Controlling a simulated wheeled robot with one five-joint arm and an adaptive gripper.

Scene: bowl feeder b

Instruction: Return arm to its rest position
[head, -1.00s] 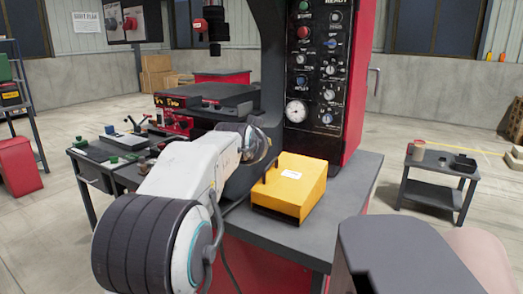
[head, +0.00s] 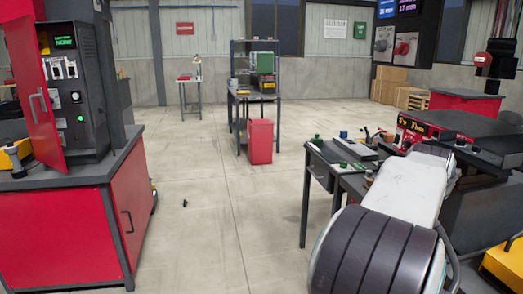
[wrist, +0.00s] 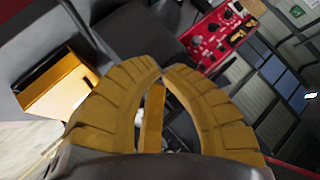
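My arm (head: 400,195), with a white link and a dark ribbed joint, reaches from the lower right of the head view toward the machine. Its far end is hard to make out there, and the gripper fingers do not show. In the wrist view my gripper (wrist: 163,73) has two yellow ribbed fingers whose tips meet. A narrow yellow strip shows between them lower down; it looks like part of a finger. I see nothing held.
A yellow box (head: 505,264) sits at the lower right; it also shows in the wrist view (wrist: 57,92). A dark side table (head: 345,160) stands beside my arm. A red cabinet (head: 70,225) is at left.

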